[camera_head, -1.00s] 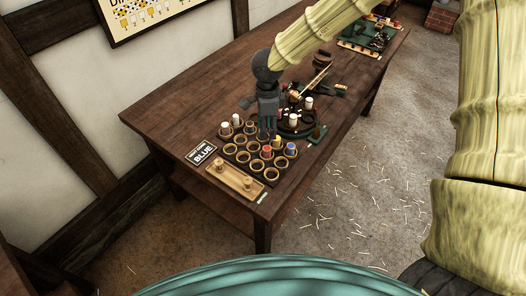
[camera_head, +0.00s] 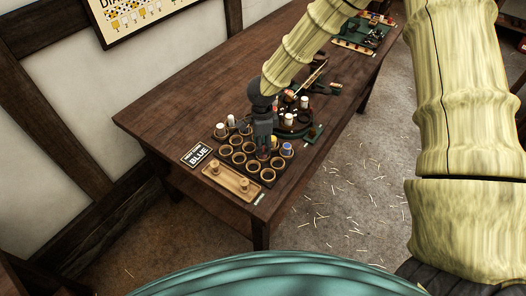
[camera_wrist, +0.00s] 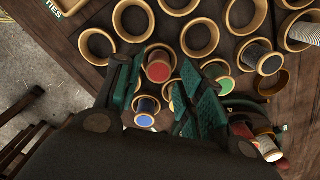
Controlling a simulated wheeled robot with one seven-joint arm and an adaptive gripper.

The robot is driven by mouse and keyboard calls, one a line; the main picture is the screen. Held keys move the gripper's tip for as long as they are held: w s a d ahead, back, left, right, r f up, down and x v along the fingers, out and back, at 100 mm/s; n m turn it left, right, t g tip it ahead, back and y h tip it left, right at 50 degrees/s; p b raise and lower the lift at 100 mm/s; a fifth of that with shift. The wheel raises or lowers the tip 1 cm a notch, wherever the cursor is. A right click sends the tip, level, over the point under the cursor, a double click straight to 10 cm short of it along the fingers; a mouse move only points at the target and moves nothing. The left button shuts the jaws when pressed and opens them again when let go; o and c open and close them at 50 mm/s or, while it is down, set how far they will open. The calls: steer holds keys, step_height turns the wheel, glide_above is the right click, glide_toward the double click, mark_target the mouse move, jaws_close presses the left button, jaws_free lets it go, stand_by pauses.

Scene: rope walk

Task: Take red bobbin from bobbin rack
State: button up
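The bobbin rack (camera_head: 232,168) is a dark board with rows of round tan cups on the table. My gripper (camera_head: 263,155) points down over its right part and hides the red bobbin in the head view. In the wrist view the red bobbin (camera_wrist: 158,70) shows its round red top between the two green fingers of my gripper (camera_wrist: 160,78). The fingers are open, one on each side of it, with small gaps visible. I cannot tell how deep the fingertips reach.
The blue bobbin also shows in the head view (camera_head: 286,149). White bobbins (camera_head: 231,121) stand at the rack's back left. Several cups are empty.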

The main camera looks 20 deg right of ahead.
steer(key=shift+d+f+p, duration=0.15)
steer(key=shift+f+p, duration=0.3)
steer(key=shift+f, duration=1.35)
steer(key=c, duration=0.7)
